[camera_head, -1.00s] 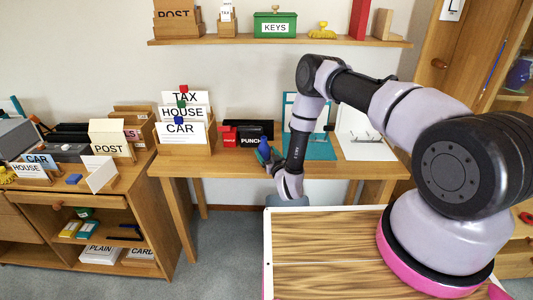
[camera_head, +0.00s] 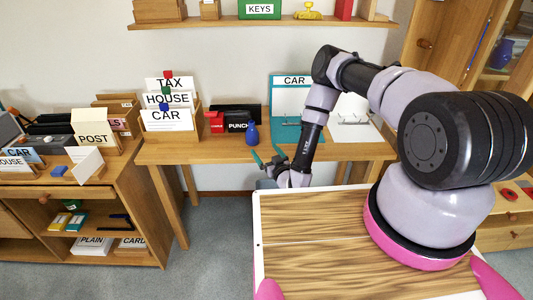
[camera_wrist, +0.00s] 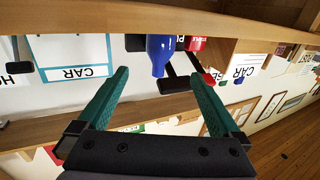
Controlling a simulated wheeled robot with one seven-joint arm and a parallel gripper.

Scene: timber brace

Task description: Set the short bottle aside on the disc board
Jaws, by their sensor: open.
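A short blue bottle (camera_head: 251,136) stands upright on the desk, in front of the black PUNCH box. In the upside-down wrist view the blue bottle (camera_wrist: 160,52) lies beyond and between my fingertips, apart from them. My gripper (camera_head: 267,153) has teal fingers and is open and empty, at the desk's front edge, just in front of the bottle; its fingers (camera_wrist: 159,75) spread wide in the wrist view. Another blue bottle-like thing (camera_head: 503,50) stands in the right cabinet. I cannot tell which thing is the disc board.
The desk (camera_head: 215,152) also holds a file rack (camera_head: 170,120), a red box (camera_head: 214,122), a teal CAR folder (camera_head: 291,127) and a white binder (camera_head: 352,128). A striped wooden top (camera_head: 320,225) lies below my arm. A cluttered cabinet (camera_head: 120,185) stands at left.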

